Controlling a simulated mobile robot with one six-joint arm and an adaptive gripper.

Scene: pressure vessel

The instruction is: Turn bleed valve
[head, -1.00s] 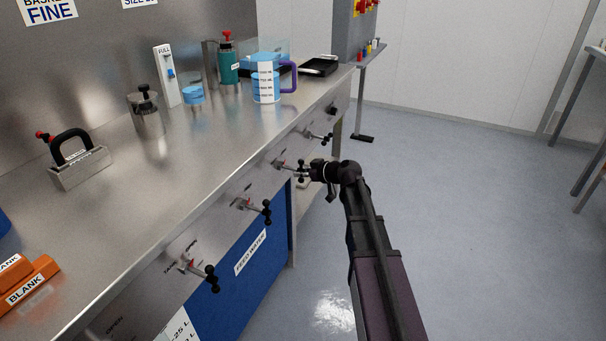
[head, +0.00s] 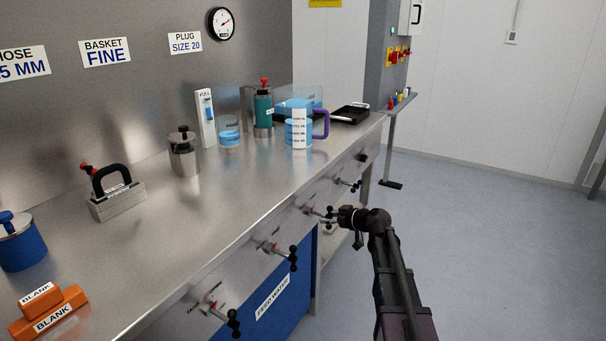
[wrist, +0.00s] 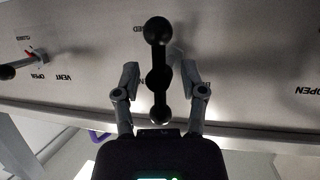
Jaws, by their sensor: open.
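A black valve handle (wrist: 159,88) with round knobs at its ends and a hub in the middle shows in the wrist view, its bar running up and down the picture. My gripper (wrist: 160,72) is open, with one finger on each side of the bar and gaps visible between. The lettering beside this handle is partly hidden, so I cannot read its full name. In the head view my gripper (head: 345,215) is at the third handle (head: 329,212) from the near end of the bench's front panel. A neighbouring handle marked VENT (wrist: 8,72) is at the left of the wrist view.
Other black handles (head: 292,257) (head: 232,322) stick out of the same panel, nearer, and more farther along. The steel bench top (head: 225,200) carries a jug (head: 299,130), a green canister (head: 263,112) and orange blanks (head: 50,312). Floor (head: 480,250) right of my arm is clear.

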